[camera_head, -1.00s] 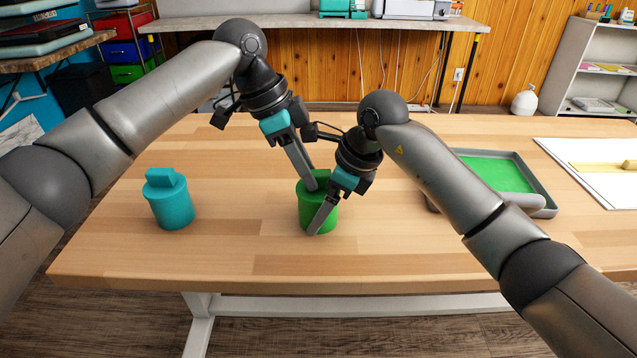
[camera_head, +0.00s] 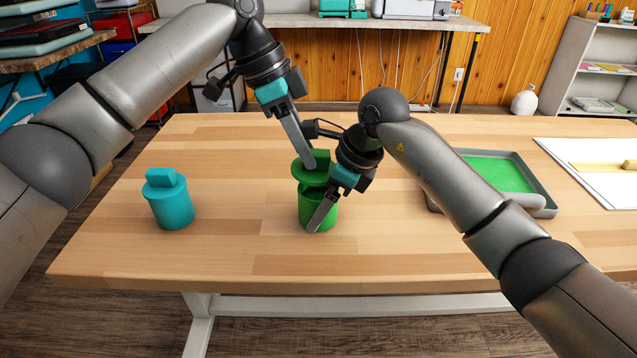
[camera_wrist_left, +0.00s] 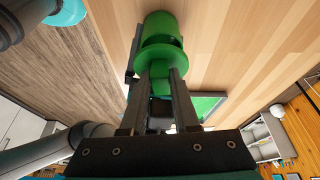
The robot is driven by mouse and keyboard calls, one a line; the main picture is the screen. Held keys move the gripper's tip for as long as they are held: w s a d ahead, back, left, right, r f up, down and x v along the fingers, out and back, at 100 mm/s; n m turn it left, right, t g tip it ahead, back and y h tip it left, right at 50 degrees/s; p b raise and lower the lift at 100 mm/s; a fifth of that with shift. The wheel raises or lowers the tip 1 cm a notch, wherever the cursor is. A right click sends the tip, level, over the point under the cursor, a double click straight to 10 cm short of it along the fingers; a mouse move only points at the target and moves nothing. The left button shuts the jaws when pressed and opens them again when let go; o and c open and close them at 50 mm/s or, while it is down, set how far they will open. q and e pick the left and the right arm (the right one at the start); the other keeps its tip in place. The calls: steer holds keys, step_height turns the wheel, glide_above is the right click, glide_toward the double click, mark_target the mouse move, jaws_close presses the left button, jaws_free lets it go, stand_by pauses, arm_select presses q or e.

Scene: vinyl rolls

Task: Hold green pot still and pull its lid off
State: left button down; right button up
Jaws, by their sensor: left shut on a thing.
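The green pot (camera_head: 330,217) stands upright on the wooden table in the middle of the head view. Its green lid (camera_head: 313,177) is raised above the rim, with a gap at the front. My left gripper (camera_head: 309,158) is shut on the lid's handle from above; the left wrist view shows both fingers (camera_wrist_left: 163,72) on it below the lid disc (camera_wrist_left: 163,52), with the pot (camera_wrist_left: 160,24) beyond. My right gripper (camera_head: 320,214) is at the pot, one finger lying along its front wall and the other hidden. It appears shut on the pot wall.
A teal lidded pot (camera_head: 172,204) stands to the left, apart from both arms. A grey tray with a green inside (camera_head: 497,174) lies to the right, behind my right arm. A white board (camera_head: 597,180) is at the far right. The front of the table is clear.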

arm_select(q)
steer(key=shift+d+r, duration=0.3)
steer(key=shift+r, duration=0.35)
arm_select(e)
steer(key=shift+s+f, duration=0.3)
steer(key=shift+f, duration=0.2)
arm_select(q)
steer(key=a+f+n+t, duration=0.1)
steer(key=a+n, duration=0.1)
steer(key=a, duration=0.5)
steer(key=a+f+n+h, duration=0.1)
steer(key=a+n, duration=0.1)
steer(key=a, duration=0.5)
steer(key=shift+s+a+f+n+t, duration=0.2)
steer(key=shift+f+n+t, duration=0.2)
arm_select(e)
steer(key=shift+d, duration=0.1)
arm_select(q)
steer(key=shift+f, duration=0.1)
steer(key=shift+h, duration=0.3)
steer(key=shift+f, duration=4.2)
arm_select(e)
steer(key=shift+w+r, duration=0.1)
arm_select(q)
steer(key=shift+f, duration=0.2)
steer(key=c, duration=0.6)
jaws_free()
